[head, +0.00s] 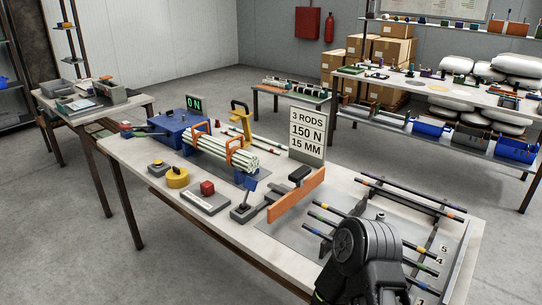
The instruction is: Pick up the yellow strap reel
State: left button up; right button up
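The yellow strap reel (177,178) is a short round yellow roll. It sits near the front edge of the long table (155,182), left of the middle. Nothing holds it. A black, rounded link of my own arm rises over the table's right end at the bottom of the head view, well apart from the reel. I see no gripper fingers on it. My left gripper is not in view.
An orange bar (296,195) and a rod rack lie rightward.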

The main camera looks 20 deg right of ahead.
aim_at(176, 177)
jog(key=i+j+z, duration=0.5)
jog(key=z, duration=0.15)
jog(key=i+j+z, duration=0.15)
jog(key=j+z, duration=0.15)
jog(key=j, duration=0.2)
jog(key=i+j+z, duration=0.1)
jog(key=j+z, duration=0.25)
jog(key=i+j+z, duration=0.1)
jog(key=j+z, duration=0.2)
jog(key=j, duration=0.2)
jog(key=j+z, duration=0.35)
jog(key=j, duration=0.1)
